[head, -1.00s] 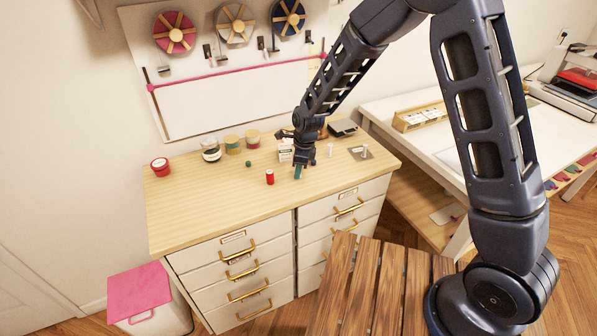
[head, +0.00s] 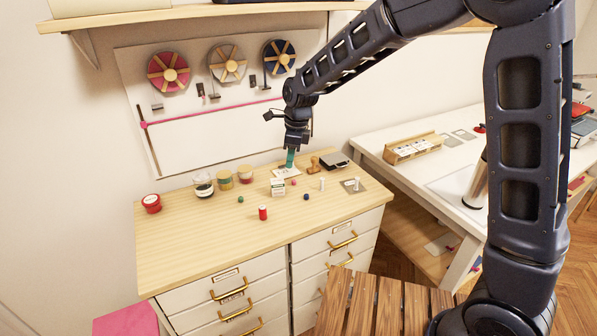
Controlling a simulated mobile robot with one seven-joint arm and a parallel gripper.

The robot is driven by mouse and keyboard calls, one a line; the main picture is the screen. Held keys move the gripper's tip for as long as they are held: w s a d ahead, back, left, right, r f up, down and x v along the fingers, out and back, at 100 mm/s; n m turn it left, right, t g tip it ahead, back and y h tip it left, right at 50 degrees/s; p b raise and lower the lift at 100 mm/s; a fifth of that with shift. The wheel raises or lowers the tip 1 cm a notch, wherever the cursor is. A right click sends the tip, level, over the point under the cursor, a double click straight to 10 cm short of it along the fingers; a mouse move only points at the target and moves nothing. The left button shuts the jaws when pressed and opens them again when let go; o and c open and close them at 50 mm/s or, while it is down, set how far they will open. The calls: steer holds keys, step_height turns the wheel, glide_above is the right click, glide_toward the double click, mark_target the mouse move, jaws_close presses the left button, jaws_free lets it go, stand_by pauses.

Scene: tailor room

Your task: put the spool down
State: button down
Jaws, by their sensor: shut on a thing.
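My gripper (head: 292,148) is shut on a teal spool (head: 290,158), which hangs upright below the fingers. The spool appears above the back part of the wooden counter (head: 190,240), in front of a white card (head: 287,172) in the picture. A clear gap under the spool cannot be made out. A red spool (head: 263,213) stands on the counter nearer the front, apart from my gripper.
A small white box (head: 278,187), jars (head: 204,185), a red tin (head: 151,203), a wooden stamp (head: 313,163) and white spools (head: 357,184) stand on the counter. Small balls lie between them. The counter's front left is clear.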

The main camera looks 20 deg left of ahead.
steer(key=w+d+m, duration=0.7)
steer(key=w+d, duration=0.2)
steer(key=w, duration=0.5)
steer(key=m+t, duration=0.2)
steer(key=m, duration=0.3)
glide_above(353, 186)
steer(key=w, duration=0.3)
steer(key=shift+h, duration=0.3)
steer(key=f, duration=1.9)
steer(key=shift+s+d, duration=0.2)
steer(key=shift+d, duration=0.1)
steer(key=c, duration=1.5)
jaws_free()
steer(key=shift+f, duration=0.1)
steer(key=shift+o, duration=0.8)
